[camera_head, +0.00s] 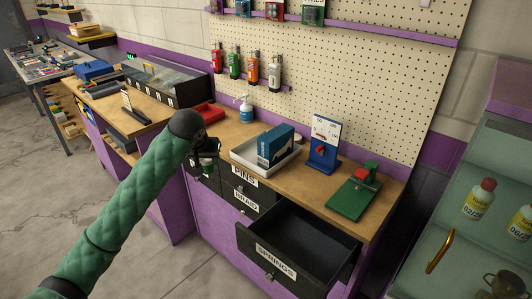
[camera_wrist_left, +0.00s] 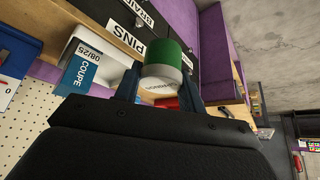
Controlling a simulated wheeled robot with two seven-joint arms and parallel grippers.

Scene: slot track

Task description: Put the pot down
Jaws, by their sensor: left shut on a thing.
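My left gripper (camera_head: 206,158) is in front of the workbench, by the drawer fronts near the left end of the counter. In the left wrist view the gripper (camera_wrist_left: 160,88) is shut on the pot (camera_wrist_left: 167,60), a short cylinder with a green band and a pale part. A pale round face with small print shows between the fingers. In the head view I cannot clearly make out the pot beside the dark gripper. My right gripper is not in view.
The wooden counter (camera_head: 319,199) holds a white tray (camera_head: 247,155) with a blue box, a pump bottle (camera_head: 246,111), a red bin (camera_head: 210,113), a blue stand (camera_head: 324,150) and a green fixture (camera_head: 353,199). The SPRINGS drawer (camera_head: 276,264) stands open and looks empty.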

